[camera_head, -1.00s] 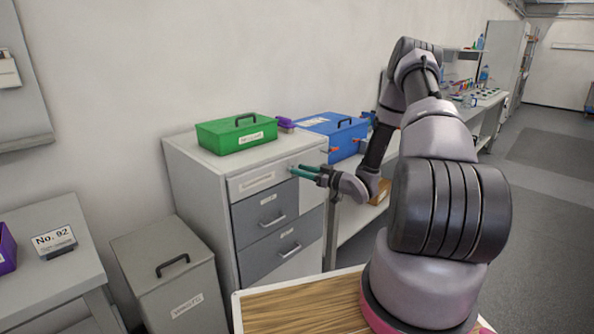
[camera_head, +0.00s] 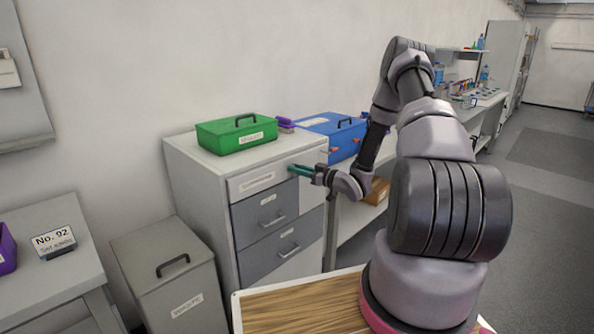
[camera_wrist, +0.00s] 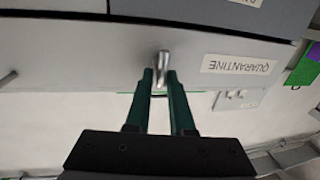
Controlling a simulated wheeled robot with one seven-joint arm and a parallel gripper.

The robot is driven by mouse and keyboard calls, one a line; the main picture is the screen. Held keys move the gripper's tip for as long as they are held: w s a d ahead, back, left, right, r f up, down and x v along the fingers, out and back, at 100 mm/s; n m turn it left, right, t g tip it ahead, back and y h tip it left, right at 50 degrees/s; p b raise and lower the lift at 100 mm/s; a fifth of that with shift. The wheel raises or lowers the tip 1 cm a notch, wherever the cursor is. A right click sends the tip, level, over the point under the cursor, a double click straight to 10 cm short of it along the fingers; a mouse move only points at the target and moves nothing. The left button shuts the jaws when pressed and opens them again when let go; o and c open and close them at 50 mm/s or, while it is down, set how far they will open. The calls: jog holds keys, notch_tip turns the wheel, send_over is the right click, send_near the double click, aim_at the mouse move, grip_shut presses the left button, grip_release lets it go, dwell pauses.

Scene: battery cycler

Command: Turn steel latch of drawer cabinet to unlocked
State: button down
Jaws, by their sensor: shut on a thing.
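The grey drawer cabinet (camera_head: 190,195) stands against the wall. It has a white top drawer front and darker drawers below, and its front shows in the wrist view (camera_wrist: 120,45). The steel latch (camera_wrist: 163,62) is a small bright bar on the white front, beside the QUARANTINE label (camera_wrist: 238,64). My gripper (camera_wrist: 160,75) has its green fingertips shut on the latch, one on each side. In the head view my gripper (camera_head: 292,169) reaches the upper right of the cabinet front, and its fingers hide the latch there.
A green box (camera_head: 237,134) with a handle sits on the cabinet. A blue box (camera_head: 335,135) stands behind it to the right. A grey lidded bin (camera_head: 172,275) stands at left, near a table (camera_head: 55,285) with a No. 92 sign. A wooden top (camera_head: 305,305) lies in front.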

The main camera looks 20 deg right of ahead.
jog(key=shift+s+a, duration=0.1)
jog(key=shift+a, duration=0.05)
jog(key=n, duration=0.4)
jog(key=shift+s+a+f+n+g+h, duration=0.1)
jog(key=shift+s+a+n+g+h, duration=0.1)
jog(key=shift+a+n+g+h, duration=0.15)
jog(key=n, duration=0.2)
jog(key=n+h, duration=0.1)
jog(key=n, duration=0.1)
jog(key=shift+s+a+f, duration=0.2)
jog(key=n+h, duration=0.1)
jog(key=n, duration=0.3)
jog(key=shift+s+a+f+n+h, duration=0.1)
jog(key=shift+s+f+n+h, duration=0.05)
jog(key=shift+f+n+h, duration=0.2)
jog(key=shift+n, duration=0.8)
jog(key=shift+f+h, duration=0.1)
jog(key=shift+h, duration=0.2)
jog(key=shift+d, duration=0.2)
